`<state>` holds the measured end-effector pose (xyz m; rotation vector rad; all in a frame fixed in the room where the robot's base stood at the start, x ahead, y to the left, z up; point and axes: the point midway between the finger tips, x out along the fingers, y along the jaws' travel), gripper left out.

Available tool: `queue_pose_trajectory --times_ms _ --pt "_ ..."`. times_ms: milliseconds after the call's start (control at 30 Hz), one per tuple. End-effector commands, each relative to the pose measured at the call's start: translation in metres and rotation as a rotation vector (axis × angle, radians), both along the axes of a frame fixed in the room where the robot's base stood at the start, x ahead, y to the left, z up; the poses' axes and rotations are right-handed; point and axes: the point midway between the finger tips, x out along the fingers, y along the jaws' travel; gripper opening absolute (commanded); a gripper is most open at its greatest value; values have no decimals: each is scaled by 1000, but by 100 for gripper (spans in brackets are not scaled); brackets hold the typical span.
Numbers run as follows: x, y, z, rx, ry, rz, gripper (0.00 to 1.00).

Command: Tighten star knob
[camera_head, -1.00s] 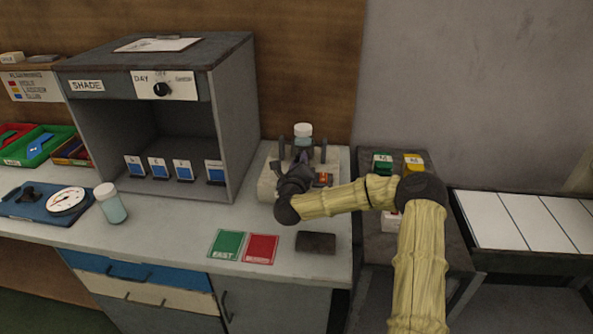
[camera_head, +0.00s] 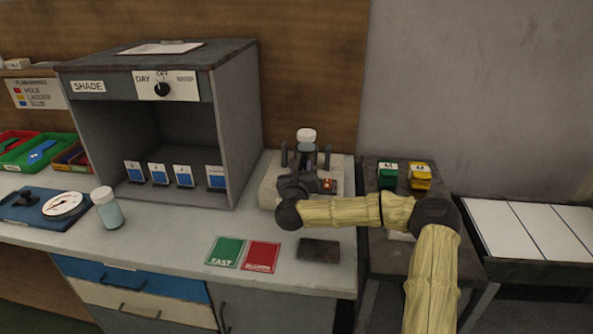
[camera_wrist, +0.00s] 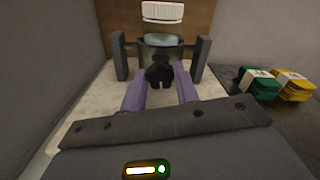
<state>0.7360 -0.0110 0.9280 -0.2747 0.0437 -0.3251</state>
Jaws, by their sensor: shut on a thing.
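The star knob (camera_wrist: 160,72) is small, black and lobed. It sits at the front of a dark clamp fixture (camera_wrist: 121,57) with two upright posts. My gripper (camera_wrist: 160,88) has its two purple fingers on either side of the knob and is shut on it. In the head view my gripper (camera_head: 302,178) is at the fixture (camera_head: 327,157), and my wrist hides the knob there. A white-capped jar (camera_wrist: 162,12) stands upright between the posts; it also shows in the head view (camera_head: 306,136). The knob's turn angle cannot be read.
The grey shade cabinet (camera_head: 236,120) stands to the left. Green and red cards (camera_head: 262,256) and a dark block (camera_head: 318,250) lie in front. Green and yellow stacks (camera_head: 420,177) are at right.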

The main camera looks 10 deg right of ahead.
Motion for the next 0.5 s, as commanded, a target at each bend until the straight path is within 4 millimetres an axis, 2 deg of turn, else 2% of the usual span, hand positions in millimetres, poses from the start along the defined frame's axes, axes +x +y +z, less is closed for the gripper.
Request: queue_pose_trajectory --times_ms 33,233,267,333,367,500 --pt "0 5 -2 3 5 15 7" --pt "0 4 -2 2 5 14 7" --pt "0 5 -2 1 5 14 34" --pt "0 6 -1 0 4 14 48" --pt "0 6 -1 0 3 15 52" --pt "0 9 -1 0 2 17 52"
